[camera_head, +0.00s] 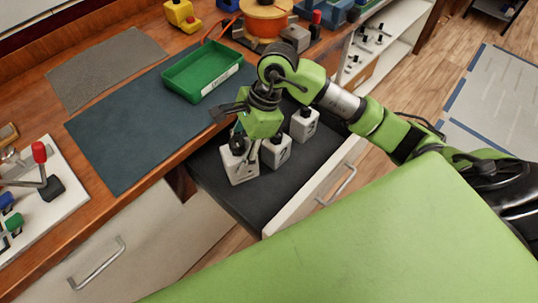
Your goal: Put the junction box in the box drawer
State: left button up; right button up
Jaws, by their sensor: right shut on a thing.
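The box drawer (218,190) is pulled open under the bench and has a dark lining. Several similar light grey boxes with black tops stand in it in a row. The leftmost one, the junction box (241,174), is under my right gripper (246,146), which comes down from above and is shut on it. The fingers partly hide its top. Two more grey boxes, one in the middle (276,154) and one at the far right (304,128), stand beside it. I cannot tell whether the held box touches the drawer floor. My left gripper is not in view.
A green tray (202,77) and a dark mat (140,130) lie on the wooden bench. A panel with coloured levers (42,190) is at the left. An orange reel (266,20) and tools stand at the back. The drawer's near part is free.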

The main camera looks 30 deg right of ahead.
jog(key=m, duration=0.1)
jog(key=w+f+m+t, duration=0.1)
jog(key=f+m, duration=0.1)
jog(key=m, duration=0.1)
jog(key=shift+w+d+f+t+b, duration=0.2)
jog(key=shift+d+f+t+b, duration=0.1)
jog(key=shift+d+b, duration=0.1)
jog(key=shift+f, duration=0.25)
notch_tip(320, 180, down, 10)
jog(key=shift+w+r+p, duration=0.1)
jog(key=shift+r+p, duration=0.15)
jog(key=shift+p, duration=0.1)
jog(key=shift+f, duration=0.2)
jog(key=o, duration=1.5)
jog(key=shift+h, duration=0.3)
